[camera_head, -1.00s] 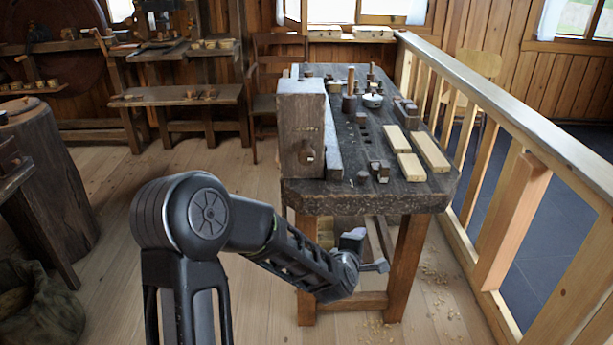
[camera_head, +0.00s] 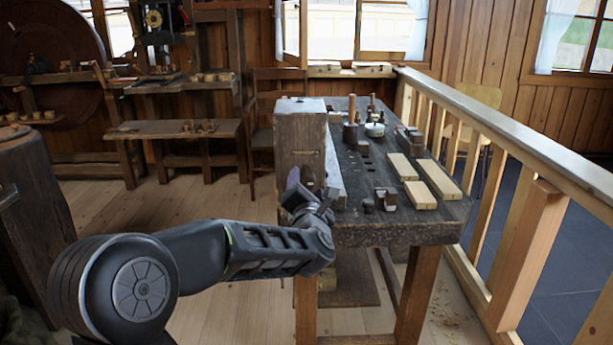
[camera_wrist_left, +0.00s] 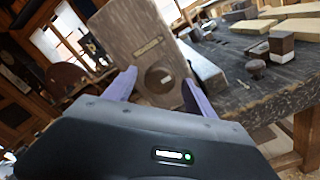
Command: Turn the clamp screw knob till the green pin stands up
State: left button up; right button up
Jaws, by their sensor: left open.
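The clamp is a tall, worn wooden block (camera_head: 299,130) at the near left end of the workbench. Its dark round knob (camera_wrist_left: 157,77) is on the near face and shows a small pale mark. A narrow yellowish slot (camera_wrist_left: 148,47) lies above the knob. I cannot make out a green pin in either view. My left gripper (camera_head: 311,189) is in front of the block's lower face and hides part of the knob in the head view. In the left wrist view its open fingers (camera_wrist_left: 159,88) stand on either side of the knob, seemingly short of it. My right gripper is out of view.
The bench top (camera_head: 370,170) holds pale wooden blocks (camera_head: 440,180), small dark blocks (camera_head: 386,199) and a mallet (camera_head: 351,125). A wooden railing (camera_head: 510,125) runs along the right. Floor is clear left of the bench.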

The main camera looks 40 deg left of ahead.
aim_at(307, 176)
pick_arm(q)
jog(key=x, duration=0.6)
jog(key=shift+p, duration=0.3)
jog(key=shift+c, duration=0.3)
jog(key=c, duration=1.3)
jog(key=shift+m, duration=0.4)
